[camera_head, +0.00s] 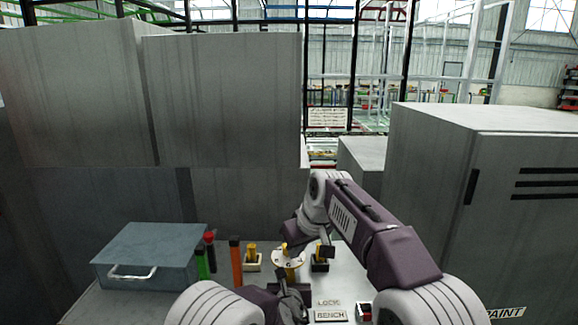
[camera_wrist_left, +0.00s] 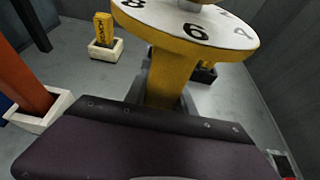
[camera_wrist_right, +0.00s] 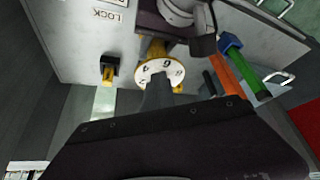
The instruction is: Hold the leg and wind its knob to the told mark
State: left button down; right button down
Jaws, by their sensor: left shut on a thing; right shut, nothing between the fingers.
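The leg (camera_wrist_left: 172,78) is a yellow upright post with a round white numbered dial (camera_wrist_left: 185,22) on top. In the left wrist view the 6 faces the camera. The dial shows in the head view (camera_head: 288,258) and the right wrist view (camera_wrist_right: 152,69). A knob (camera_head: 284,247) stands above it, only partly seen in the left wrist view. My left gripper (camera_head: 290,288) is shut on the leg below the dial. My right gripper (camera_wrist_right: 158,92) is shut and empty, its fingers overlapping the dial in view; touch cannot be told. The knob's set mark is not readable.
A blue-grey box (camera_head: 150,255) stands at the left. An orange post (camera_head: 235,250), a green cylinder (camera_head: 202,264) and a small yellow piece in a white holder (camera_head: 252,260) stand left of the leg. A black holder (camera_head: 320,265) is right. A LOCK label (camera_head: 329,302) lies in front.

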pick_arm(q)
jog(key=shift+d, duration=0.15)
pick_arm(e)
notch_tip(320, 180, up, 6)
jog(key=shift+s+d, duration=0.2)
jog(key=shift+s, duration=0.1)
dwell(0.4)
pick_arm(q)
jog(key=c, duration=0.8)
grip_release()
jog(key=shift+o, duration=0.2)
